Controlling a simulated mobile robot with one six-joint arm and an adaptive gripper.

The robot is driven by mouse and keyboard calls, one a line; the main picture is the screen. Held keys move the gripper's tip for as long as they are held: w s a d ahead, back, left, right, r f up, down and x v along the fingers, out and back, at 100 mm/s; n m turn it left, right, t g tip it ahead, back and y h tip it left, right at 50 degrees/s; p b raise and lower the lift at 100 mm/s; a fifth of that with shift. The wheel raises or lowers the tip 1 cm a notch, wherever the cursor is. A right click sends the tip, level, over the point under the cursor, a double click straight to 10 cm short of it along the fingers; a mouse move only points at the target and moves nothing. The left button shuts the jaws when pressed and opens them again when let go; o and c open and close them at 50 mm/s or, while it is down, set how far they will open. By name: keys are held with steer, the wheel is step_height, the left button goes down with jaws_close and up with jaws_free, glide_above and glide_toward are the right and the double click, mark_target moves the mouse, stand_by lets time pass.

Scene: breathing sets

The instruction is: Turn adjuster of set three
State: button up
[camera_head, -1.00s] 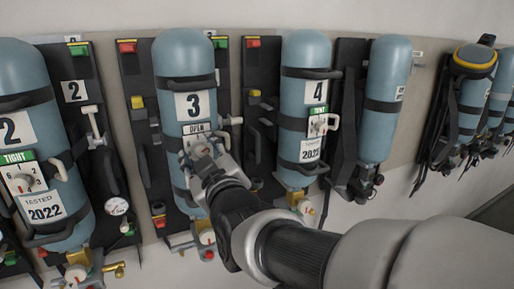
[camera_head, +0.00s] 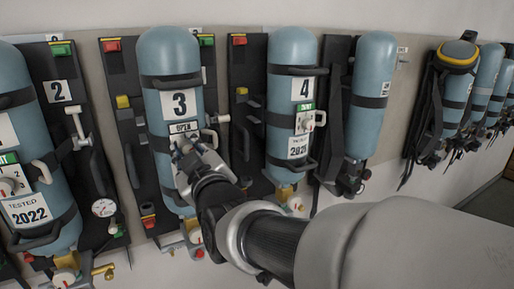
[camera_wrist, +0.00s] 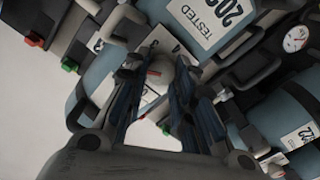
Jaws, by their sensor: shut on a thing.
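Set three is a blue-grey cylinder (camera_head: 171,58) marked "3", strapped upright to a black backplate. A white "OPEN" label (camera_head: 184,127) sits under the number. My gripper (camera_head: 184,148) reaches in from the lower right to the adjuster just below that label.
Set two (camera_head: 30,150) stands to the left, with a gauge (camera_head: 104,208) beside it. Set four (camera_head: 292,90) stands to the right with a white handle (camera_head: 312,120). More cylinders (camera_head: 371,95) line the wall. Straps and hose fittings surround my gripper closely.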

jaws_close()
steer(key=shift+b, duration=0.5)
steer(key=m+b, duration=0.2)
steer(key=b, duration=0.1)
steer(key=m+b, duration=0.2)
steer(key=b, duration=0.1)
steer(key=shift+d+f+m, duration=0.1)
steer(key=shift+f+m, duration=0.1)
steer(key=shift+m, duration=0.2)
steer(key=shift+w+d+r+m+b, duration=0.1)
steer(key=shift+r+m+b, duration=0.05)
steer(key=shift+m+b, duration=3.35)
steer(key=shift+b, duration=0.3)
